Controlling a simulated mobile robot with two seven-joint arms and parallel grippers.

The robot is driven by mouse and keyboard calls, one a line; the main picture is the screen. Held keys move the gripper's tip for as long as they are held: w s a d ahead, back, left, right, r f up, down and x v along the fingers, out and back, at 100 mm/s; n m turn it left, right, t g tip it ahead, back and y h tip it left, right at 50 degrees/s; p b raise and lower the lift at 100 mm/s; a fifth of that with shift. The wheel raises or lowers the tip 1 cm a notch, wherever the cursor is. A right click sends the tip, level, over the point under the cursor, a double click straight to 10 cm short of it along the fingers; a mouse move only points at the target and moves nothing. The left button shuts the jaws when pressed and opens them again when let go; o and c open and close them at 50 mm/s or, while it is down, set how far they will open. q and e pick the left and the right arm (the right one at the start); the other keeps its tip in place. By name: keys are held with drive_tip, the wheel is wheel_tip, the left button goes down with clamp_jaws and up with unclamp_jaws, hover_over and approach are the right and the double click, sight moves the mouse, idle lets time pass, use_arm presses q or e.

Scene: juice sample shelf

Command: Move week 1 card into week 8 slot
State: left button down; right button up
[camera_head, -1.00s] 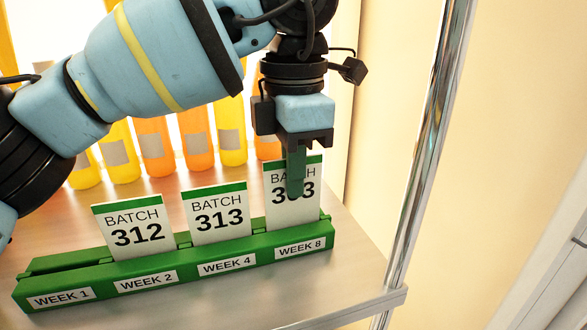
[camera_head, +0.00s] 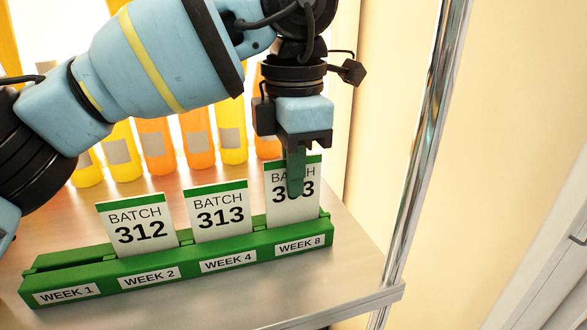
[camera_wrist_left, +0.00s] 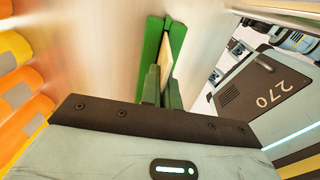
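The green card rack (camera_head: 75,284) stands on the shelf with slots labelled week 1, week 2, week 4 and week 8. The week 1 slot is empty. A white, green-topped card (camera_head: 285,207) stands upright in the week 8 slot, its batch number partly covered by a finger. My left gripper (camera_head: 296,172) points down at this card, one green finger in front of its face. In the left wrist view the fingers (camera_wrist_left: 162,88) are close together about the card's edge. The batch 312 card (camera_head: 140,228) is in week 2, the batch 313 card (camera_head: 219,214) in week 4. My right gripper is out of view.
Several juice bottles (camera_head: 155,148) in yellow and orange stand behind the rack. A chrome post (camera_head: 428,150) rises at the shelf's right corner. The shelf's front edge (camera_head: 345,305) is close in front of the rack.

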use_arm(q)
drive_tip(key=shift+f, duration=0.65)
drive_tip(key=c, duration=1.6)
unclamp_jaws()
drive_tip(key=shift+o, duration=0.2)
wheel_tip(320, 180, up, 8)
drive_tip(key=shift+f, duration=0.1)
